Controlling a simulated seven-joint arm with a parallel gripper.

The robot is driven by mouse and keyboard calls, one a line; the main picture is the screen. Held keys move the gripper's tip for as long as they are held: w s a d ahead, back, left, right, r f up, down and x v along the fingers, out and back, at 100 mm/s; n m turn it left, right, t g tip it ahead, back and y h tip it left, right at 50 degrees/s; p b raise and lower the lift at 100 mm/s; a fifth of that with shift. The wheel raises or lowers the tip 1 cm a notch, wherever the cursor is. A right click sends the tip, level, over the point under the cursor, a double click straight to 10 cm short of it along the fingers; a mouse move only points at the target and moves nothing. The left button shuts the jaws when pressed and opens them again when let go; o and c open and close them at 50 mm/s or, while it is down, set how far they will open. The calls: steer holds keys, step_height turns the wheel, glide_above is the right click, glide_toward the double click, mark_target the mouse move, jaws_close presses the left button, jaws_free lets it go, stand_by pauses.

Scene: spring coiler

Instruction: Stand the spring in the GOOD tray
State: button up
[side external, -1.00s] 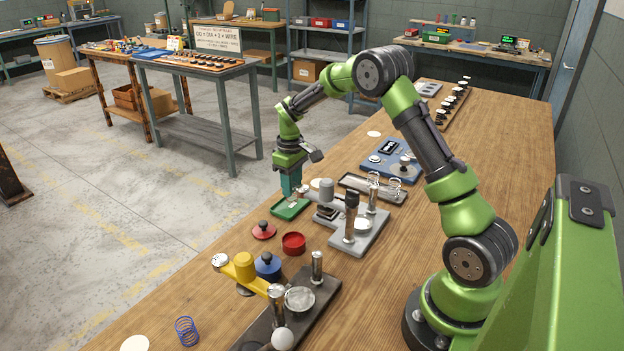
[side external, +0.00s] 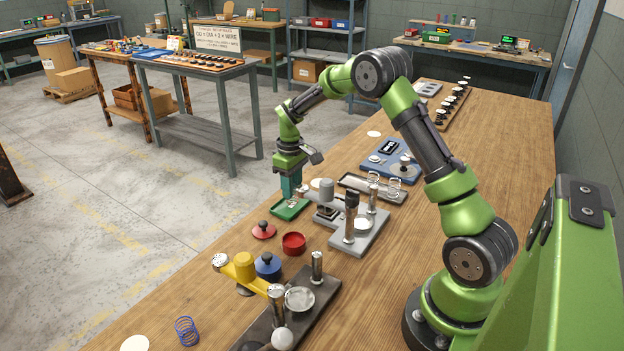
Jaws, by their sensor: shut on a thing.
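My gripper (side external: 289,197) points straight down at the green tray (side external: 281,215), its teal fingers at the tray's back edge. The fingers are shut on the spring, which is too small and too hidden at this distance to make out. I cannot tell whether it touches the tray floor. I cannot read any GOOD label on the tray. The front part of the green tray looks empty.
A grey fixture with posts (side external: 345,243) stands close right of the tray. A dark tray with pale springs (side external: 400,200) lies behind it. A red lidded piece (side external: 263,231), a red cup (side external: 293,243) and a yellow balance arm (side external: 243,268) are in front.

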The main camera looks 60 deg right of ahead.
steer(key=shift+f, duration=0.6)
stand_by(0.4)
steer(key=o, duration=0.9)
steer(key=shift+o, duration=0.4)
steer(key=shift+o, duration=1.1)
steer(key=shift+r, duration=4.6)
